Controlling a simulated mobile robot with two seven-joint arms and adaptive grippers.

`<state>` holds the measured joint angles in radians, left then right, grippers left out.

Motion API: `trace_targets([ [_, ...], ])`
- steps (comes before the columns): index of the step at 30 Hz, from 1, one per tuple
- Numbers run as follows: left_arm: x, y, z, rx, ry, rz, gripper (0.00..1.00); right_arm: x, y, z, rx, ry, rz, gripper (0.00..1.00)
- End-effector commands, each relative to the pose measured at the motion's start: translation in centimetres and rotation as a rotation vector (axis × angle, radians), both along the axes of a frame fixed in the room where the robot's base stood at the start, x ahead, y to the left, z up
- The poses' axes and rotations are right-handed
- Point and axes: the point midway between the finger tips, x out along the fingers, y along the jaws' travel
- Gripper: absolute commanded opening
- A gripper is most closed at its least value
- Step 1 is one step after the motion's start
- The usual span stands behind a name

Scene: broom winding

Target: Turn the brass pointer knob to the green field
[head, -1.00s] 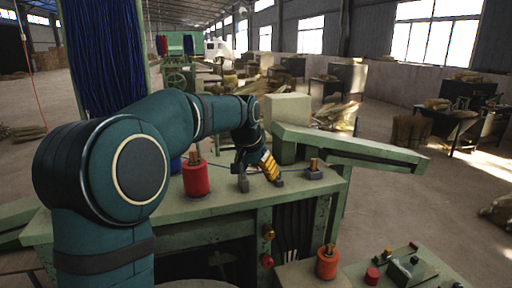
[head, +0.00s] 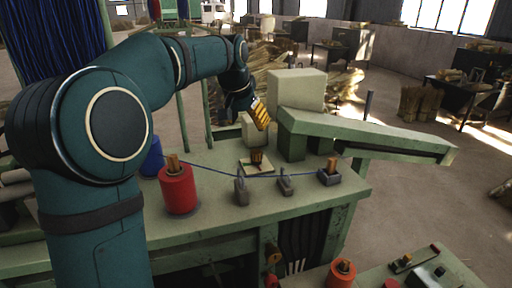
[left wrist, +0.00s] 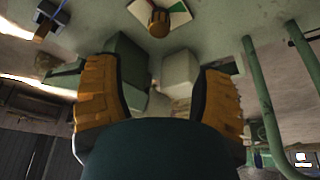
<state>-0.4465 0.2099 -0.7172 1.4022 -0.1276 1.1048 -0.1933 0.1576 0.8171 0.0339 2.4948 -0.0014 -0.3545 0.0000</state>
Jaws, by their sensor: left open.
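The brass knob (head: 257,157) stands on a small pale plate (head: 247,171) on the green bench. In the left wrist view the knob (left wrist: 158,24) shows near the top edge, on a plate with green, white and red areas (left wrist: 179,8). I cannot tell which field its pointer faces. My left gripper (head: 264,124) is above and behind the knob in the head view, apart from it. In the left wrist view its orange fingers (left wrist: 158,66) are spread wide with nothing held between them. My right gripper is not in view.
A red spool (head: 178,190) and a blue spool (head: 152,160) stand left of the knob. A blue wire (head: 215,174) runs past the plate to grey brackets (head: 241,190) and a grey block (head: 329,177). A green beam (head: 370,135) and pale box (head: 297,90) stand behind right.

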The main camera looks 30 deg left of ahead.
Motion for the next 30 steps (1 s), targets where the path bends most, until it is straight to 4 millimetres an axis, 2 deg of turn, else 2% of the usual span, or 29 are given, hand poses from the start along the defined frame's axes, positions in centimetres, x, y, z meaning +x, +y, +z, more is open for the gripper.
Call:
trace_targets([
  [5,0.6,0.0,-1.5,-0.001,0.005,0.001,0.67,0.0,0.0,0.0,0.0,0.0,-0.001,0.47],
  [21,4.2,0.3,-10.6,0.001,0.005,0.002,0.67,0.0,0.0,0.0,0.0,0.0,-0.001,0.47],
  [30,5.2,0.4,-12.7,0.0,0.001,0.0,0.67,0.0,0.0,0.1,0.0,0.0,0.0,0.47],
])
